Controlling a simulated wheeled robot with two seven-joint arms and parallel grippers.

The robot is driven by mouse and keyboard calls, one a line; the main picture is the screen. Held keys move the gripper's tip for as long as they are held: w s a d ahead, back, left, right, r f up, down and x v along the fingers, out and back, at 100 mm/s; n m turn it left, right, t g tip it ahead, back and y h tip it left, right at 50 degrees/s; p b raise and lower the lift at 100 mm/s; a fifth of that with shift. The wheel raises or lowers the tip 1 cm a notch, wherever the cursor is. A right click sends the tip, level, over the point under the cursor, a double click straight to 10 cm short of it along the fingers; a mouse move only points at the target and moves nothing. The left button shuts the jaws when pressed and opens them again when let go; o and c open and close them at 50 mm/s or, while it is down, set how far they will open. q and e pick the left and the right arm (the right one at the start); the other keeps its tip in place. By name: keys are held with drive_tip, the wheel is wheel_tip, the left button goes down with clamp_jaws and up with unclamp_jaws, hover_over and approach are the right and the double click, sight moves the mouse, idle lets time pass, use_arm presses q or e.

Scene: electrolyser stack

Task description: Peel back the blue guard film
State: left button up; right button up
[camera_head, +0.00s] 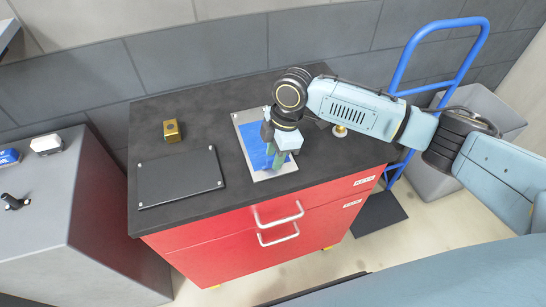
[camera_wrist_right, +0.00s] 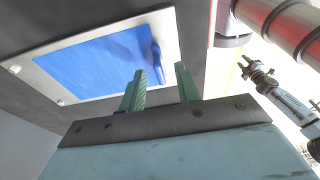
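The blue guard film (camera_head: 257,153) lies flat on a pale plate (camera_head: 243,119) with corner studs, on the black worktop. In the right wrist view the film (camera_wrist_right: 95,62) covers most of the plate (camera_wrist_right: 42,83), and a darker blue upright tab (camera_wrist_right: 157,62) stands at its near right end. My right gripper (camera_head: 277,160) is over the film's right part, pointing down. In its wrist view the green fingers (camera_wrist_right: 160,85) are apart with nothing between them; the tab is just beyond the left finger. My left gripper seems to show small at the right of the wrist view (camera_wrist_right: 252,68).
A black panel (camera_head: 180,177) with corner studs and a brass-coloured block (camera_head: 172,131) lie left of the plate. A small white and brass knob (camera_head: 339,131) stands right of it. The worktop tops a red drawer cabinet (camera_head: 225,262). A blue trolley frame (camera_head: 400,72) stands right.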

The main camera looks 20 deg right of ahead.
clamp_jaws()
drive_tip(key=shift+w, duration=0.1)
drive_tip(key=shift+w+b, duration=1)
drive_tip(key=shift+w, duration=1.4)
